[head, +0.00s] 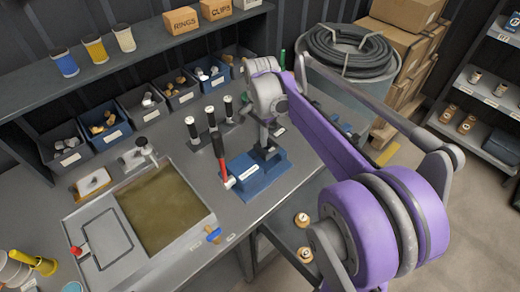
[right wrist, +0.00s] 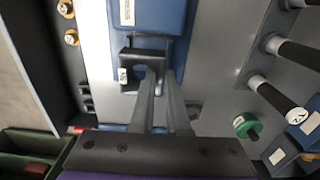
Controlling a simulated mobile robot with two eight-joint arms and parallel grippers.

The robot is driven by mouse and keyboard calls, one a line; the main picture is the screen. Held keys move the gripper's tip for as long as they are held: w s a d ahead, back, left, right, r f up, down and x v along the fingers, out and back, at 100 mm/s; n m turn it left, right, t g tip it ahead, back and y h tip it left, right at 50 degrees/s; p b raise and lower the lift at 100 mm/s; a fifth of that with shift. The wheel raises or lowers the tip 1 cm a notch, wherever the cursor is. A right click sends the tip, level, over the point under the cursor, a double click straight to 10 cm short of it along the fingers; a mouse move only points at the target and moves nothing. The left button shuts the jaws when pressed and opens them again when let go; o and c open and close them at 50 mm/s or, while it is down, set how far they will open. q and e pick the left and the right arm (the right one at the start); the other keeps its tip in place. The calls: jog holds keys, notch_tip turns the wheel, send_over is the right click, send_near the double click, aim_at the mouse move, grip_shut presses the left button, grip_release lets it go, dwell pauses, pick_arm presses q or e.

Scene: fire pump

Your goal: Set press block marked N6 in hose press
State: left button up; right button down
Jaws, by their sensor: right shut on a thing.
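The blue hose press (head: 258,174) stands on the grey workbench with a red-handled lever (head: 218,150) at its left. My right gripper (head: 265,143) reaches down over the press from the purple arm. In the right wrist view its fingers (right wrist: 158,78) are close together on a dark press block (right wrist: 137,55) with a small white label, too small to read surely. The block is over or at the blue press body (right wrist: 150,18); whether it touches the press I cannot tell. In the head view the block is mostly hidden by the gripper. My left gripper is not in view.
Upright black-handled tools (head: 191,130) stand just behind and left of the press. A row of blue and dark bins (head: 104,123) lines the back. A framed tray (head: 158,208) lies at left. A green knob (right wrist: 246,125) is right of the fingers in the wrist view.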

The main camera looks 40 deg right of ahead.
aim_at(260, 148)
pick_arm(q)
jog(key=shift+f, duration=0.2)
pick_arm(e)
jog(key=shift+f, duration=2.65)
jog(key=shift+w, duration=0.1)
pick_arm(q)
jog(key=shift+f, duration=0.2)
pick_arm(e)
jog(key=shift+f, duration=0.25)
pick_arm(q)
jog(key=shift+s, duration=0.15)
pick_arm(e)
jog(key=c, duration=0.9)
grip_release()
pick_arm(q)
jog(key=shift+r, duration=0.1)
pick_arm(e)
jog(key=shift+r, duration=0.1)
